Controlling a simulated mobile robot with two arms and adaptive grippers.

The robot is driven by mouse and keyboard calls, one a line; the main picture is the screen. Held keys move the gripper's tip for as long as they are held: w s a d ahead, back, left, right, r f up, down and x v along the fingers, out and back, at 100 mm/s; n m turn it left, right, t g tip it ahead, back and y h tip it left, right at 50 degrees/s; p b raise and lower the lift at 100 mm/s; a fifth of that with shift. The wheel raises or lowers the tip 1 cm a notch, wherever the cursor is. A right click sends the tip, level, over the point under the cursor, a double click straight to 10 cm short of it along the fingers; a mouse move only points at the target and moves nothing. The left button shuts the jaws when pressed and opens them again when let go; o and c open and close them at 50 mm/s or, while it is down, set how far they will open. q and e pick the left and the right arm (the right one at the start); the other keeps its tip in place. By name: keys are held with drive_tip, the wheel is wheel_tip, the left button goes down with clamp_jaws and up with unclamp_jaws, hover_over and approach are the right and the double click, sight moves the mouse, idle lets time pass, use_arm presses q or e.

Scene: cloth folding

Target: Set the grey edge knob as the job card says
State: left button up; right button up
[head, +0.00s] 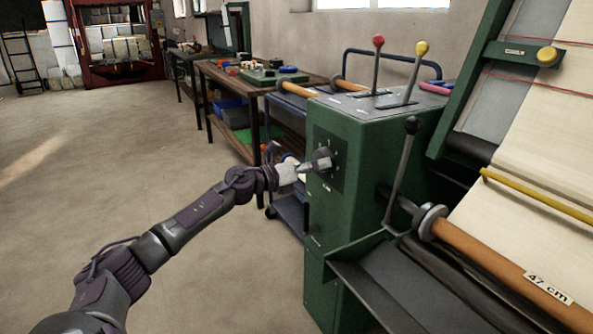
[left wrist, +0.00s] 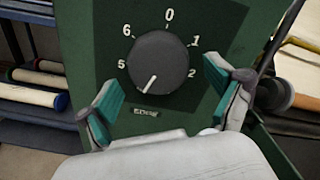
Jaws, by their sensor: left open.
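The grey edge knob (left wrist: 158,63) is round and sits on a dark plate on the green machine. Its white mark points to the lower left, below the 5. The numbers 0, 1, 2, 5 and 6 show around it, and a small label (left wrist: 145,112) below seems to read "EDGE". My left gripper (left wrist: 160,88) is open, its teal-padded fingers on either side of the knob and apart from it. In the head view, my left gripper (head: 306,167) is close in front of the knob (head: 323,159). My right gripper is out of view. I see no readable job card.
The green machine cabinet (head: 325,225) has red, yellow and black levers on and beside it. A roller (head: 480,258) with a "47 cm" label and pale cloth (head: 545,150) are at right. A blue trolley (head: 290,208) stands behind. The floor at left is clear.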

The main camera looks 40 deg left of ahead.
use_arm(q)
drive_tip(key=v, duration=1.1)
idle(0.4)
